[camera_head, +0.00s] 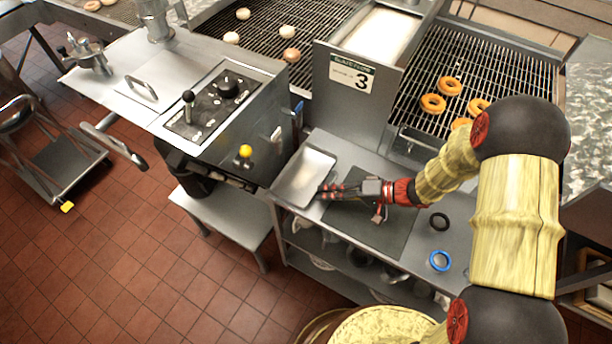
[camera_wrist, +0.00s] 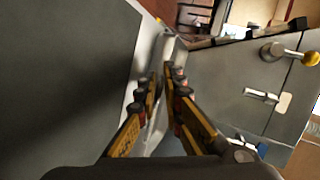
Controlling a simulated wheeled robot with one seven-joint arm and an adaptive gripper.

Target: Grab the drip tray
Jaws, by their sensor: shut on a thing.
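The drip tray (camera_head: 303,177) is a shallow, light metal rectangular tray on the left end of the steel work shelf, beside the control cabinet. My gripper (camera_head: 326,191) reaches in from the right and is shut on the tray's right edge. In the wrist view my gripper (camera_wrist: 163,84) has its two fingers on either side of the thin tray wall (camera_wrist: 150,130). Most of the tray's inside is hidden or edge-on in the wrist view.
A dark mat (camera_head: 375,235) lies under my gripper. The control cabinet (camera_head: 262,130) with a yellow knob (camera_head: 245,151) stands left. A numbered panel (camera_head: 352,90) rises behind. Doughnuts (camera_head: 449,86) sit on the right rack.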

